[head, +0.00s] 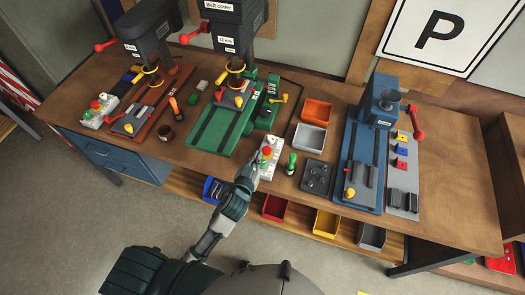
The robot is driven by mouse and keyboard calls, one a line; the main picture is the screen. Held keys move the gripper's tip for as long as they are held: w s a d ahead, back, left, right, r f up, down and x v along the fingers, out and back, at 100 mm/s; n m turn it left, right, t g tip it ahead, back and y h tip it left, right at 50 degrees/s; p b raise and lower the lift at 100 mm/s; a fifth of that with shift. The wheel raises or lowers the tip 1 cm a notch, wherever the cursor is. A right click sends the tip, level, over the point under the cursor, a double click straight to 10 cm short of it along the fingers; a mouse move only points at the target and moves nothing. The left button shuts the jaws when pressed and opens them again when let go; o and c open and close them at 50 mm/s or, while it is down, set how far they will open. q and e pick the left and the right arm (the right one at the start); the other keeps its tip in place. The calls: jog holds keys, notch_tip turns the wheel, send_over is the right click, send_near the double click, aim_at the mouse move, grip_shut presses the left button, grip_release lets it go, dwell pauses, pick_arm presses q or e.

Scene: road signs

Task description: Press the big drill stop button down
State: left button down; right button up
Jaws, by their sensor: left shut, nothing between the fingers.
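A light grey control box (271,162) with a red button (266,151) stands at the front edge of the workbench, just right of the big green drill press (222,125). My left gripper (253,168) is shut and empty. It reaches up from below to the front left side of this box, close under the red button. I cannot tell whether it touches the box or the button, or whether the button is down. My right gripper is not in view.
A second control box (97,110) stands by the smaller drill at the left. A green-handled screwdriver (291,163) stands close right of the near box. Coloured bins sit under the bench.

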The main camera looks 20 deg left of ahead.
pick_arm(q)
send_over(264, 152)
jog(key=s, duration=0.2)
jog(key=shift+w+d+f, duration=0.25)
jog(key=shift+d+f, duration=0.15)
jog(key=shift+f, duration=0.05)
jog(key=f, duration=0.3)
jog(key=shift+w+d+f, duration=0.2)
jog(key=shift+a+f, duration=0.45)
jog(key=shift+a, duration=0.15)
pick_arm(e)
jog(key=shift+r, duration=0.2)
pick_arm(q)
jog(key=shift+d+f, duration=0.1)
